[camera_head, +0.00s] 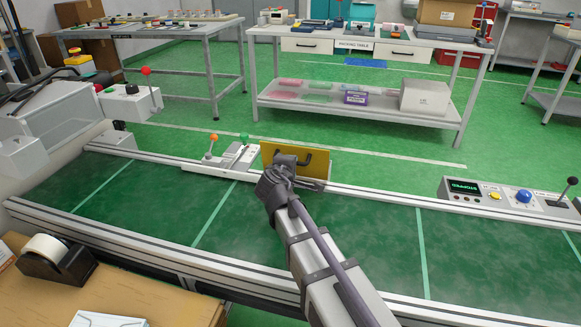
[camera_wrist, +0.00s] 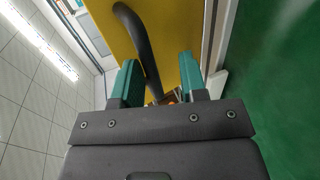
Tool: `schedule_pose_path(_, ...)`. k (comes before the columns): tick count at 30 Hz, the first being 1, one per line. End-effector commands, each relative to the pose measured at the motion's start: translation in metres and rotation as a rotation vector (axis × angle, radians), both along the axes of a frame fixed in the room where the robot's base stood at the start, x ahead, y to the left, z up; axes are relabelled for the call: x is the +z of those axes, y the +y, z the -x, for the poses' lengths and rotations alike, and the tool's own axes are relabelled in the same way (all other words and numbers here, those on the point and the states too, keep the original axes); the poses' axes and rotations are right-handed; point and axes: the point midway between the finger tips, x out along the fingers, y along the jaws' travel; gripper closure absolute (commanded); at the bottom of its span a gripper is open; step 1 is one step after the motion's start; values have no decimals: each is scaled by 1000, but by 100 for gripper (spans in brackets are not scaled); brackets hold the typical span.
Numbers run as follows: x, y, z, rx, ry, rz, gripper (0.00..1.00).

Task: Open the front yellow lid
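The yellow lid (camera_head: 318,166) stands roughly upright at the far rail of the conveyor, with a dark curved handle (camera_head: 310,158) on its face. My gripper (camera_head: 288,165) is right in front of the lid and covers part of it. In the wrist view the yellow lid (camera_wrist: 176,28) fills the upper middle. The black handle (camera_wrist: 136,32) runs down between the two teal fingers of my gripper (camera_wrist: 158,78), closer to the left one. The fingers are apart, with a gap to the right of the handle. What lies behind the lid is hidden in the head view.
Left of the lid is a small box with orange and green knobs (camera_head: 231,156). A control box (camera_head: 505,194) reading STOPPED stands at the right on the far rail. The green conveyor belt (camera_head: 375,225) is clear. A tape dispenser (camera_head: 57,259) is at the lower left.

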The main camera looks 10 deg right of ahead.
Motion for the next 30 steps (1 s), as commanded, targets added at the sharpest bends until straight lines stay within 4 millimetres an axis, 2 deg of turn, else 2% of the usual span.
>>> schedule_pose_path(9,28,23,66,3,1,1,61)
schedule_pose_path(13,34,31,86,1,1,0,61)
schedule_pose_path(17,35,35,93,1,1,-1,61)
schedule_pose_path(30,31,31,95,-36,8,-28,61)
